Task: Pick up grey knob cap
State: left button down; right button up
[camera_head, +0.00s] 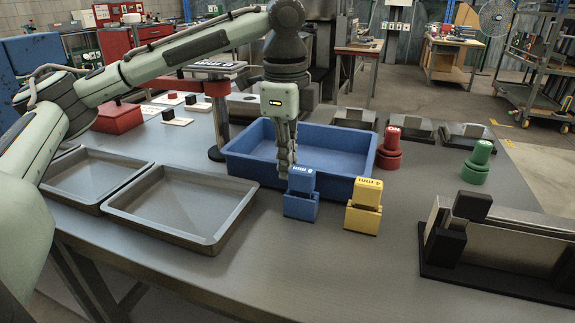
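I cannot pick out a grey knob cap for certain in the head view. My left gripper (285,174) points straight down at the middle of the table. Its fingers overlap the front wall of a blue bin (335,136), and the tips show just left of a blue block (300,205) marked with white text. The fingers are seen nearly edge-on, so the gap between them and anything held there is hidden. My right gripper is out of view.
A yellow block (363,208) stands right of the blue one. A red knob-shaped piece (390,152) and a green one (477,163) stand further right. Two grey trays lie left, the nearer tray (215,240) in front. A black-based metal fixture (500,245) is at right. The front middle is clear.

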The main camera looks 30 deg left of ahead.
pick_arm(q)
jog(key=shift+f, duration=0.3)
jog(key=c, duration=2.2)
grip_release()
jog(key=shift+f, duration=0.15)
jog(key=o, duration=0.5)
